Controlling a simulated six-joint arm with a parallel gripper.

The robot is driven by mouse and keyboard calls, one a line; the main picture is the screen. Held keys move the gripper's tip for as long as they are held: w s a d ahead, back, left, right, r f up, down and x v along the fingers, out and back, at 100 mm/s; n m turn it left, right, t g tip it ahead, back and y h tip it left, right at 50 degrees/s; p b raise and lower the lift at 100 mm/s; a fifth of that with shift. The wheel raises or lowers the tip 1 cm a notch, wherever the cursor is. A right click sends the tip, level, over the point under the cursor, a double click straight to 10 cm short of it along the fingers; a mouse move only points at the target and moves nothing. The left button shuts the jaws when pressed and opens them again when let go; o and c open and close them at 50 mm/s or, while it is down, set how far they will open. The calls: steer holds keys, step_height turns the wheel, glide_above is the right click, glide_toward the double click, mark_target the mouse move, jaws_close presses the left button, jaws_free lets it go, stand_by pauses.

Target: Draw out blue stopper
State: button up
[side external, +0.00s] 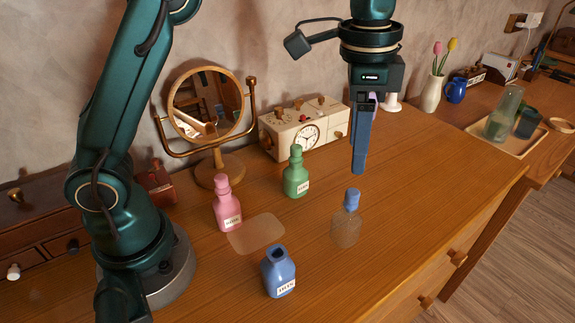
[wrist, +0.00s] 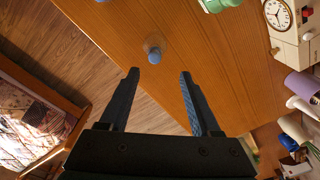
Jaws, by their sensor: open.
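A blue bottle (side external: 279,274) with an open dark mouth and a label stands to the front left of the clear bottle.
A round mirror (side external: 207,107) and a cream clock box (side external: 304,129) stand behind. The dresser top right of the clear bottle is clear.

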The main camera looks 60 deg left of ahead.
mark_target(353, 192)
steer(key=f, duration=0.1)
steer(key=d+f, duration=0.1)
steer(key=f, duration=0.1)
steer(key=shift+g, duration=0.3)
steer(key=shift+a+f, duration=0.1)
steer(key=shift+f, duration=2.1)
jaws_close()
